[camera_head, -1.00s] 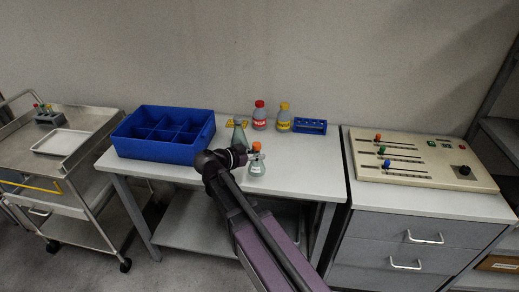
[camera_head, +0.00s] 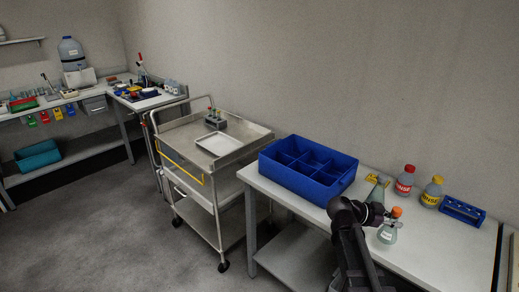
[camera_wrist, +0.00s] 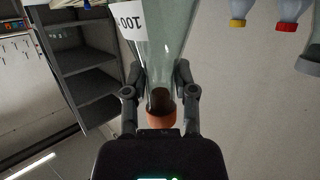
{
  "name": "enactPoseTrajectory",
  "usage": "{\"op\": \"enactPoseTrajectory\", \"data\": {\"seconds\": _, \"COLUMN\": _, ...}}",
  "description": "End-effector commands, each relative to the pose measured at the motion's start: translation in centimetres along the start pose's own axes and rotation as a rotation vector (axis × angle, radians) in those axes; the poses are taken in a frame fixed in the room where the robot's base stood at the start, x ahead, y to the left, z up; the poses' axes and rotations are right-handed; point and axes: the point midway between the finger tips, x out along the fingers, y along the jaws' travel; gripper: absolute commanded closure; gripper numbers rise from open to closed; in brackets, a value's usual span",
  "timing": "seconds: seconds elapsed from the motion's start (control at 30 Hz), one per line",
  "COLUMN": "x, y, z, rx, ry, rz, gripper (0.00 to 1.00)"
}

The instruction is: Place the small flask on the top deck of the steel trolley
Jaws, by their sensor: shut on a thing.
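The orange-capped flask (camera_head: 387,235), clear and conical, is at my gripper (camera_head: 378,218), above or on the white bench; contact with the bench is unclear. In the wrist view my gripper (camera_wrist: 157,92) is shut on this flask (camera_wrist: 165,40) just below its orange cap, and a "100" label shows on its wall. A second clear conical flask (camera_head: 377,193) stands behind my gripper, partly hidden by it. The steel trolley (camera_head: 183,144) stands left of the bench. Its top deck bears a white tray (camera_head: 219,143) and a small rack with coloured caps (camera_head: 215,120).
A blue divided crate (camera_head: 308,178) stands on the bench between my gripper and the trolley. Red-capped (camera_head: 404,182) and yellow-capped (camera_head: 432,193) bottles and a blue rack (camera_head: 462,210) stand behind and right. The trolley has a raised handle at its left. Bare deck shows around the tray.

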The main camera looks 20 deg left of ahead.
Motion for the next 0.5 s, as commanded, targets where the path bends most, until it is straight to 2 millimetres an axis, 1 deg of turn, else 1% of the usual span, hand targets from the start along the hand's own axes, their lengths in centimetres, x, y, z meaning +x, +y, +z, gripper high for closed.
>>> {"op": "enactPoseTrajectory", "data": {"seconds": 0.03, "x": -0.3, "y": 0.0, "z": -0.9, "rx": 0.000, "ry": 0.000, "rz": 0.000, "gripper": 1.00}}
{"op": "enactPoseTrajectory", "data": {"seconds": 0.2, "x": -0.9, "y": 0.0, "z": -2.8, "rx": 0.000, "ry": 0.000, "rz": 0.000, "gripper": 1.00}}
{"op": "enactPoseTrajectory", "data": {"seconds": 0.4, "x": -1.4, "y": 0.0, "z": -4.6, "rx": 0.000, "ry": 0.000, "rz": 0.000, "gripper": 1.00}}
{"op": "enactPoseTrajectory", "data": {"seconds": 0.5, "x": -1.6, "y": 0.0, "z": -5.2, "rx": 0.000, "ry": 0.000, "rz": 0.000, "gripper": 1.00}}
